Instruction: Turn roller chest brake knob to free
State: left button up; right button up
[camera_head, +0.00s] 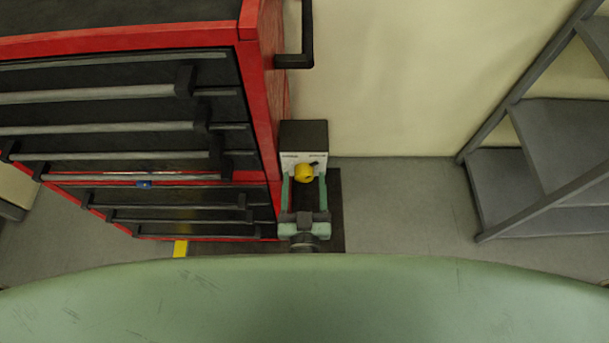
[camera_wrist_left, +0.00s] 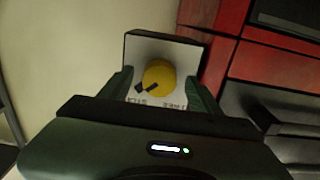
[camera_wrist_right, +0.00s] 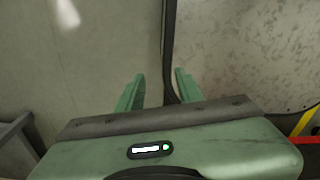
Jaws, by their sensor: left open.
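The brake knob (camera_head: 304,173) is a round yellow dial with a dark pointer, on a pale panel of a dark box (camera_head: 304,133) beside the red roller chest (camera_head: 262,100). In the head view the pointer aims up and right, near the right-hand of two small labels too small to read surely. My left gripper (camera_head: 305,178) is open, one finger on each side of the knob. In the left wrist view the knob (camera_wrist_left: 158,74) shows between the fingers with gaps on both sides. My right gripper (camera_wrist_right: 158,86) is open and empty, outside the head view.
The chest's drawer handles (camera_head: 110,94) and a dark side handle (camera_head: 295,60) stick out near the box. A grey shelf rack (camera_head: 540,150) stands at right. The floor (camera_head: 410,205) between is clear. A dark upright strip (camera_wrist_right: 169,50) passes beyond my right gripper.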

pick_arm(q)
jog(key=shift+w, duration=0.5)
jog(key=c, duration=1.4)
jog(key=shift+o, duration=0.2)
pick_arm(e)
jog(key=shift+w+d+r, duration=0.1)
jog(key=shift+w+d, duration=0.45)
jog(key=shift+w, duration=0.05)
